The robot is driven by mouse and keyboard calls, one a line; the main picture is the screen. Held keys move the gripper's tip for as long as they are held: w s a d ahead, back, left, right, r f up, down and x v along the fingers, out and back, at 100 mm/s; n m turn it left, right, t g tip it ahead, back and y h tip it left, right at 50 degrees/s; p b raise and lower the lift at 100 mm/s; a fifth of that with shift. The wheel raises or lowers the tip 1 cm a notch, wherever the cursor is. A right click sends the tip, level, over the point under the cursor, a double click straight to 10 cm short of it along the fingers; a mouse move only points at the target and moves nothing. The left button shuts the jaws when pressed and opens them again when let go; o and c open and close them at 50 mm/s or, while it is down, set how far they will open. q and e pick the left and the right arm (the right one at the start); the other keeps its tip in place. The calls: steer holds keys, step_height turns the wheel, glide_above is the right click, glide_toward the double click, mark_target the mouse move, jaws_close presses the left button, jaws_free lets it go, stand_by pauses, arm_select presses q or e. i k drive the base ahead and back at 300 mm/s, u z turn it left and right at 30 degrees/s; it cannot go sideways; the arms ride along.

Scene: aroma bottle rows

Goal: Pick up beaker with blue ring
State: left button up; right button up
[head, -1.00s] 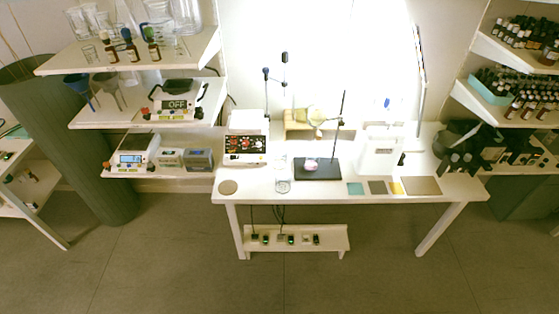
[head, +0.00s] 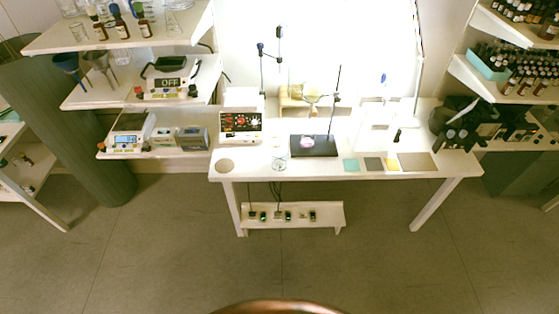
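A small clear glass beaker (head: 279,163) stands on the white table (head: 300,170), left of the dark stand base; no blue ring can be made out on it. More clear glassware (head: 79,31) stands on the top left shelf, too small to tell a blue ring. Neither of my grippers is in view.
The left shelves (head: 130,92) hold bottles, funnels and scales. The table carries a control box (head: 240,124), a stand with a dark base (head: 314,146) and flat coloured squares. Bottles fill the right shelves. The floor in front is clear except for a brown rounded edge (head: 278,307).

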mark_target(308, 137)
steer(key=u, duration=0.05)
steer(key=i, duration=1.7)
steer(key=z, duration=0.65)
